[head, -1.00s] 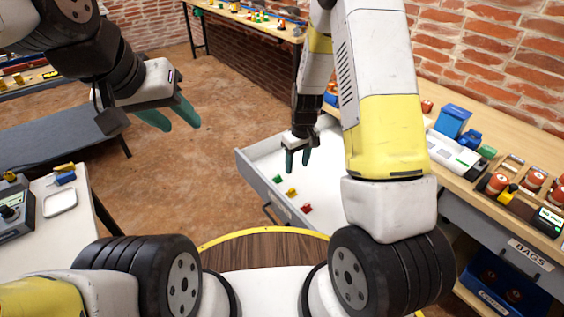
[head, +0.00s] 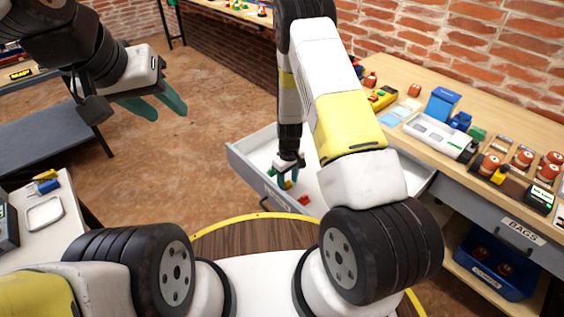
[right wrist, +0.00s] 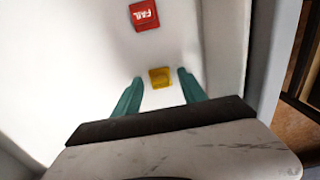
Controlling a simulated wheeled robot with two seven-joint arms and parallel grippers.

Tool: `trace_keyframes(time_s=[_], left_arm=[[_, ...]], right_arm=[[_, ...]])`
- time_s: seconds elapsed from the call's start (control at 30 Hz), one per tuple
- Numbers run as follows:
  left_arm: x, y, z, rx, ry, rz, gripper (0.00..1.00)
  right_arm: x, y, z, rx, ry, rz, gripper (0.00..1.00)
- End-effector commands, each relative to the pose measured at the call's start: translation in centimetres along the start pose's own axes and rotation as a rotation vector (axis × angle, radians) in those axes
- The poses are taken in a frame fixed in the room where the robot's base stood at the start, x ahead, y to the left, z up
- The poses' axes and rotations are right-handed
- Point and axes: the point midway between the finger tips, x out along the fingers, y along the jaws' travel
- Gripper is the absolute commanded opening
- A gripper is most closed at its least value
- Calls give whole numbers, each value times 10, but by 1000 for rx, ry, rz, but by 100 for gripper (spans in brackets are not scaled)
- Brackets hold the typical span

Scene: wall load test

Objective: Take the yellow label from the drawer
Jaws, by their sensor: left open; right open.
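The drawer (head: 247,180) under the bench is pulled open. The yellow label (right wrist: 160,77) lies flat on its white floor in the right wrist view; in the head view a small part of it (head: 288,185) shows beside the fingers. My right gripper (head: 284,178) is open, inside the drawer and pointing down. In the right wrist view its teal fingers stand on either side of the yellow label, apart from it. The red label (right wrist: 144,15), marked FAIL, lies beyond; it also shows in the head view (head: 304,200). My left gripper (head: 165,106) is open and empty, high at the left.
The bench top (head: 450,88) at the right holds a white device (head: 440,137), a blue box (head: 441,105) and several red-brown parts. A blue bin (head: 492,272) is below. A white side table (head: 68,217) stands at the left. The drawer walls enclose my right gripper.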

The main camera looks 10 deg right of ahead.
Motion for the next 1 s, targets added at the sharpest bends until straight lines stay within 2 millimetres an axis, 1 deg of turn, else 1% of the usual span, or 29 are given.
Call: trace_keyframes(time_s=[0.23,0.27,0.3,0.37,0.4,0.5,0.77,0.83,0.93,1.0], left_arm=[[0,0,0,0,0,0,42],[0,0,0,0,0,0,42],[0,0,0,0,0,0,42],[0,0,0,0,0,0,42],[0,0,0,0,0,0,42],[0,0,0,0,0,0,42],[0,0,0,0,0,0,42],[0,0,0,0,0,0,42],[0,0,0,0,0,0,42],[0,0,0,0,0,0,42]], right_arm=[[2,0,0,0,0,0,49],[2,0,0,0,0,0,45],[2,0,0,0,0,0,37],[2,0,0,0,0,0,26],[2,0,0,0,0,0,18],[2,0,0,0,0,0,0],[2,0,0,0,0,0,0],[-1,0,0,0,1,1,0],[-12,0,-1,0,2,1,0],[-26,1,-1,-1,4,2,0]])
